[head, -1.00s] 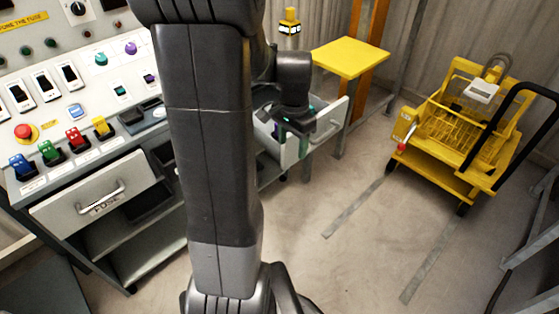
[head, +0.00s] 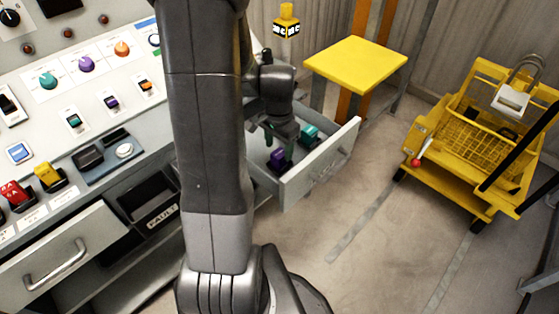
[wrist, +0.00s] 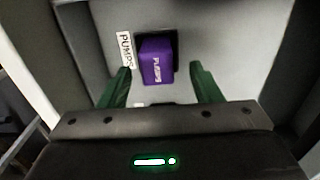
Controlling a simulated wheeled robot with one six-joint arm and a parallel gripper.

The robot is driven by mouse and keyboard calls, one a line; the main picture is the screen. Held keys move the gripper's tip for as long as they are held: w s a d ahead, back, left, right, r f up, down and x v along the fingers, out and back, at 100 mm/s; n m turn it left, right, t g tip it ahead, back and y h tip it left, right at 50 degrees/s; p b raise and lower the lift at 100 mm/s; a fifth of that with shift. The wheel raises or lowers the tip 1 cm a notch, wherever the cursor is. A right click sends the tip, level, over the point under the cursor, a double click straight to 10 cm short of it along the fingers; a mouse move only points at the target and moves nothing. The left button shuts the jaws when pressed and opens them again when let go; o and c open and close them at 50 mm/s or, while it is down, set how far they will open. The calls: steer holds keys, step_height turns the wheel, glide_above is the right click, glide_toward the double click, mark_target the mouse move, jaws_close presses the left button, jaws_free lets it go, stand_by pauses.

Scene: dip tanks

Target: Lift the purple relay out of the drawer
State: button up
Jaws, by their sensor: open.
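The purple relay (head: 277,158) sits in the open drawer (head: 323,160) to the right of my arm. In the wrist view the purple relay (wrist: 157,61) stands in a dark square socket, with a "PUMPS" label (wrist: 125,49) beside it. My gripper (head: 279,146) is low over the drawer. In the wrist view its green fingers (wrist: 160,82) are open, one on each side of the relay and apart from it. The relay's lower part is hidden in the socket.
A teal relay (head: 309,134) stands in the same drawer, close to my gripper. A yellow table (head: 356,62) is behind the drawer. A yellow cart (head: 465,135) stands at the right. The control console (head: 80,130) fills the left. The floor between drawer and cart is clear.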

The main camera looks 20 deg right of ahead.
mark_target(280, 153)
step_height(280, 153, down, 4)
steer(key=shift+s+f+b, duration=0.1)
steer(key=shift+s+b, duration=0.05)
steer(key=shift+b, duration=0.2)
